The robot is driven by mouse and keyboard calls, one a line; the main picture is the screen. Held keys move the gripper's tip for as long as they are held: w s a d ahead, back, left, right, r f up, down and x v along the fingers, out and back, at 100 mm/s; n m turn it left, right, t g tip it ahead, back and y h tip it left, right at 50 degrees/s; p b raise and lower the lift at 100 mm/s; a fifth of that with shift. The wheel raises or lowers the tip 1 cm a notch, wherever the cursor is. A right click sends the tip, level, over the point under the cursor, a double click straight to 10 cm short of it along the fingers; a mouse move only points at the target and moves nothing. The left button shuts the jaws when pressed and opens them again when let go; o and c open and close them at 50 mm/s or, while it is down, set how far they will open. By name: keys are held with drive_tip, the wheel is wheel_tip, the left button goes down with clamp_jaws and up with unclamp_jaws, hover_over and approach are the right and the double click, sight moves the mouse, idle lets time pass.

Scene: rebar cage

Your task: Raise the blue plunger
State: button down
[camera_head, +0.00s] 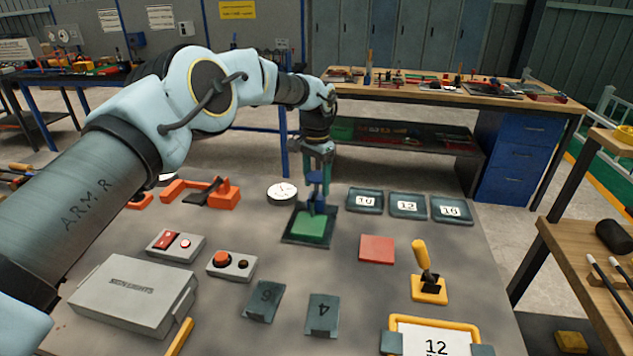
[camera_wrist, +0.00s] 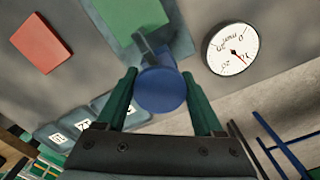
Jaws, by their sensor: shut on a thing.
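The blue plunger (camera_head: 319,193) stands upright at the green block (camera_head: 312,227) on a dark square base (camera_head: 291,239). My gripper (camera_head: 318,165) is above the base and shut on the top of the plunger. In the wrist view, the plunger's round blue head (camera_wrist: 160,90) sits between the two green fingers of my gripper (camera_wrist: 162,95). The plunger's lower end is partly hidden by the head in that view. A round dial gauge (camera_head: 282,192) lies just left of the plunger; it also shows in the wrist view (camera_wrist: 231,49).
Dark number tiles (camera_head: 407,206) lie to the right of the plunger. A red square (camera_head: 377,249) and a yellow-handled lever (camera_head: 424,265) are nearer on the right. An orange clamp-like fixture (camera_head: 222,193) stands at the left. Bare grey tabletop lies between them.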

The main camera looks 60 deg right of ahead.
drive_tip(key=shift+r, duration=1.2)
drive_tip(key=shift+c, duration=1.6)
unclamp_jaws()
drive_tip(key=shift+r, duration=0.1)
drive_tip(key=shift+o, duration=1.4)
wheel_tip(320, 180, up, 10)
drive_tip(key=b, duration=0.2)
drive_tip(key=shift+r+b, duration=0.25)
drive_tip(key=shift+b, duration=0.15)
